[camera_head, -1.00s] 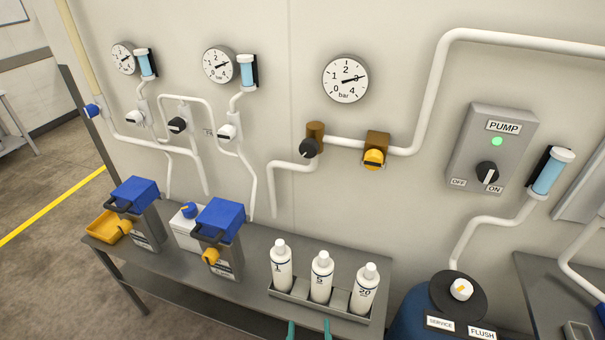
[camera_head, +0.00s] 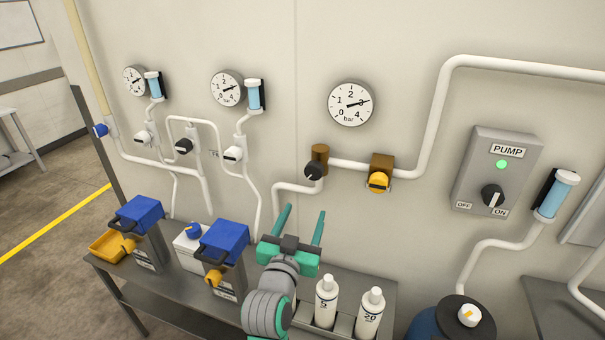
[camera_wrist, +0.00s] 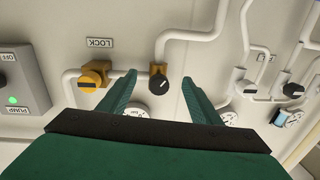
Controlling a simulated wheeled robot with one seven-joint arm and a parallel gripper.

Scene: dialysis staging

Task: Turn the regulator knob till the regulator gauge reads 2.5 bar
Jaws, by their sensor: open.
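The regulator knob (camera_head: 314,171) is black, on a brown body on the wall pipe. The regulator gauge (camera_head: 351,104) is the large white dial above it; its needle points close to 3 bar. My gripper (camera_head: 305,210) is green, open and empty, below the knob in the head view with its fingers pointing up toward the wall. In the wrist view the knob (camera_wrist: 158,83) shows between the open fingertips (camera_wrist: 159,76), apart from both. A gauge (camera_wrist: 136,111) there is mostly hidden behind my gripper.
A yellow knob (camera_head: 378,181) on a brown block sits right of the regulator, near a LOCK label (camera_wrist: 99,43) in the wrist view. White pipes run along the wall. A pump box (camera_head: 497,170) stands farther right. Bottles (camera_head: 326,301) and blue-topped containers (camera_head: 222,240) stand on the bench below.

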